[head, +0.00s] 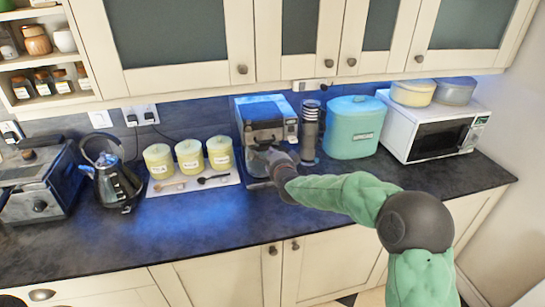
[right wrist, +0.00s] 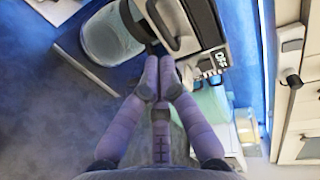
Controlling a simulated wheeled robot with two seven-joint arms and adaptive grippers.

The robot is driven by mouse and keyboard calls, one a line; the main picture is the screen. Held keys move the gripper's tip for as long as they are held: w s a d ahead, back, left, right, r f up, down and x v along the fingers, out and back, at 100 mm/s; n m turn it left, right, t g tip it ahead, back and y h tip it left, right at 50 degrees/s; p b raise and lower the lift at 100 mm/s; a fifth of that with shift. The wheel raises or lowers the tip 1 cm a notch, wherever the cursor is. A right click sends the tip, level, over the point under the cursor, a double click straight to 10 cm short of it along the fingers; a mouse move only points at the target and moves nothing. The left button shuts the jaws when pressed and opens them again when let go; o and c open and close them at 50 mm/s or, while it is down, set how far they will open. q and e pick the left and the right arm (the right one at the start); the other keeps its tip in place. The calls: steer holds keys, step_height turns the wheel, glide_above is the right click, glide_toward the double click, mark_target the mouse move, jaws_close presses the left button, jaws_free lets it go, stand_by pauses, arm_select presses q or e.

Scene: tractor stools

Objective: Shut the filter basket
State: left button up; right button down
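The coffee maker (head: 264,110) stands against the back wall near the middle of the counter. In the right wrist view, its filter basket (right wrist: 178,28) shows as a dark and silvery front part with a loop handle, beside a glass carafe (right wrist: 110,38). I cannot tell how far out the basket stands. My right gripper (head: 268,158) is at the machine's front, low in the head view. In the right wrist view, its fingertips (right wrist: 158,72) come together just short of the basket, with nothing visible between them. Contact is unclear. My left gripper is not in view.
Several yellow canisters (head: 189,156) and spoons share a tray left of the machine. A dark grinder-like cylinder (head: 309,130) and a teal bin (head: 354,128) stand close right, then a microwave (head: 432,128). The counter front (head: 160,225) is clear. Cabinets hang above.

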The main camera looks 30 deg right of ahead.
steer(key=v, duration=0.8)
steer(key=shift+f, duration=0.15)
